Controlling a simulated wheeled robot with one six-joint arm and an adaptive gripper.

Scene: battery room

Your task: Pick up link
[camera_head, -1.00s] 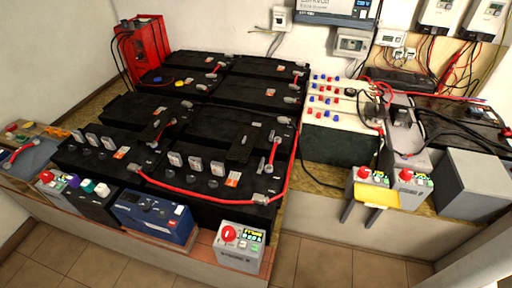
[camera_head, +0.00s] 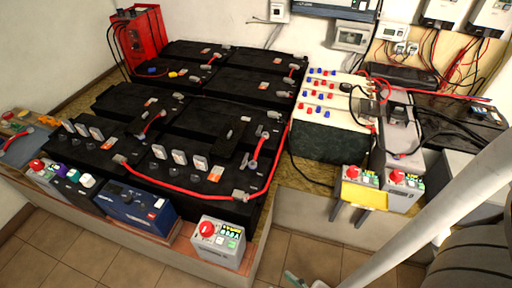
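Several red cable links join the terminals of the black batteries. The longest link (camera_head: 190,189) runs along the front batteries and curves up their right side. Short links (camera_head: 152,125) sit between the battery rows, and another short red link (camera_head: 17,142) lies on the grey-blue surface at the far left. I cannot tell which one is the task's link. My pale arm crosses the lower right. Only a small part of what looks like my gripper (camera_head: 306,282) shows at the bottom edge, well in front of the batteries. Its fingers are mostly cut off.
A grey box with a red knob (camera_head: 217,239) and a blue device (camera_head: 137,209) stand along the front ledge. A yellow tray (camera_head: 364,200) juts from the right ledge. A red unit (camera_head: 138,40) stands at the back left. The tiled floor in front is clear.

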